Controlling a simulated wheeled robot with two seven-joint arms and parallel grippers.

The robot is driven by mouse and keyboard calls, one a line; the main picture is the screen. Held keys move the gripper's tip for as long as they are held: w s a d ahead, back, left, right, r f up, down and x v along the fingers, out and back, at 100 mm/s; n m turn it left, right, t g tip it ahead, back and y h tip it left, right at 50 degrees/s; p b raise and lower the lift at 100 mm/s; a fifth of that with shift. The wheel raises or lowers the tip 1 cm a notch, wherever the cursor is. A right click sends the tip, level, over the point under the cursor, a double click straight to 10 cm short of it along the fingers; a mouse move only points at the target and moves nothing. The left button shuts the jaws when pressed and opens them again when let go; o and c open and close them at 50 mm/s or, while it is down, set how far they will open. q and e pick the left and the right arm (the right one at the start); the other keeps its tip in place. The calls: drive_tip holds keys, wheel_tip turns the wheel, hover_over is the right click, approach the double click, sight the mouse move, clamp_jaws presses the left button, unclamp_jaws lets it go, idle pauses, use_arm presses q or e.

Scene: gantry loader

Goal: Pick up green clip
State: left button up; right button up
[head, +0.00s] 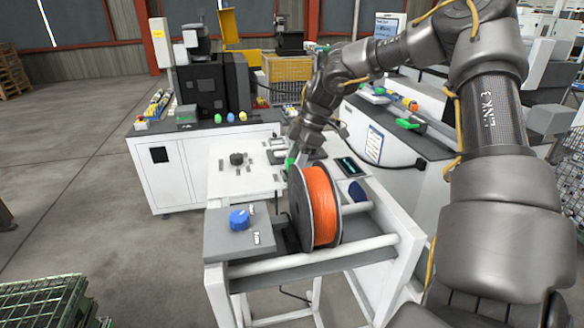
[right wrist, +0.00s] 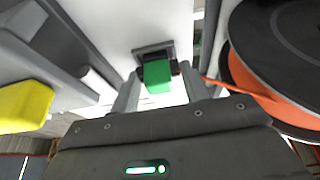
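The green clip (right wrist: 157,76) sits at a dark grey block on a white surface in the right wrist view. It lies between the two fingers of my right gripper (right wrist: 160,92). The fingers stand apart on either side of it, with small gaps visible, so the gripper looks open around it. In the head view a bit of the green clip (head: 290,163) shows behind the orange spool, below my right gripper (head: 297,152), which partly hides it. My left gripper is in neither view.
The spool of orange filament (head: 319,205) stands on the white frame close to my gripper; it also fills the right side of the wrist view (right wrist: 275,95). A blue knob (head: 239,219) is on the grey box at the front. A yellow object (right wrist: 22,105) is at left in the wrist view.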

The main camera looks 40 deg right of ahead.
sight(294, 161)
drive_tip(key=shift+w, duration=0.15)
drive_tip(key=c, duration=0.8)
drive_tip(key=shift+r, duration=0.15)
drive_tip(key=shift+c, duration=0.2)
wheel_tip(294, 161, up, 9)
drive_tip(key=b, duration=0.3)
drive_tip(key=shift+f, duration=0.2)
drive_tip(key=shift+r+b, duration=0.3)
drive_tip(key=shift+r, duration=0.25)
